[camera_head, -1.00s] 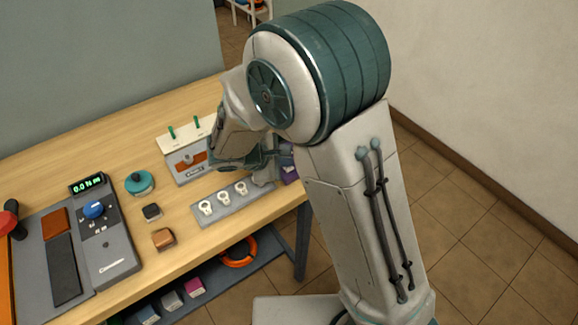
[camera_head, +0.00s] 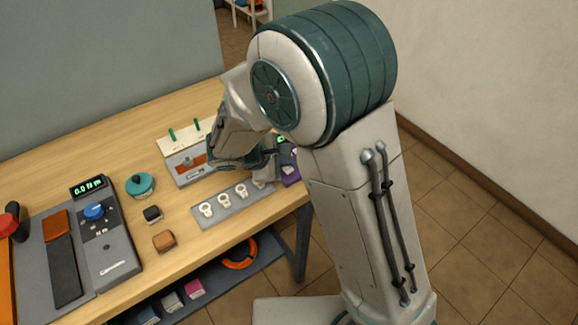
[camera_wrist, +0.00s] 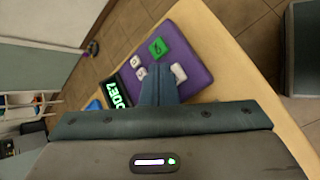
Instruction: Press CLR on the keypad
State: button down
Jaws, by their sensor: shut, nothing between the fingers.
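The keypad is a purple box in the wrist view (camera_wrist: 193,50), with a lit green display (camera_wrist: 125,95), a green key (camera_wrist: 158,47) and several white keys. The key labels are too small to read, so I cannot tell which is CLR. My gripper (camera_wrist: 157,70) is shut and empty. Its fingertips overlap the keypad face in that view, near the white keys, and hide part of it; I cannot tell whether they touch. In the head view the keypad (camera_head: 291,176) is mostly hidden behind my arm at the table's right end.
A grey plate with white ring-shaped pieces (camera_head: 232,208) lies just left of the keypad. A white-topped box with green pegs (camera_head: 188,153) stands behind it. A teal round knob (camera_head: 140,185), small blocks and a grey console (camera_head: 110,255) are further left.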

aim_at(285, 171)
jog(key=shift+r, duration=0.1)
notch_tip(285, 171, up, 5)
jog(key=p, duration=0.3)
dwell(0.4)
dwell(0.7)
jog(key=s+d+r+m+g+y, duration=0.1)
jog(key=s+d+r+m+y, duration=0.2)
jog(key=s+d+r+m, duration=0.2)
jog(key=s+d+r+m+g+y, duration=0.1)
jog(key=s+d+r+m+y, duration=0.3)
jog(key=s+d+m, duration=0.6)
jog(key=s+r+m, duration=0.1)
jog(key=s+m, duration=0.1)
jog(key=s, duration=0.1)
jog(key=shift+s+r+g, duration=0.35)
jog(key=shift+r+g, duration=0.05)
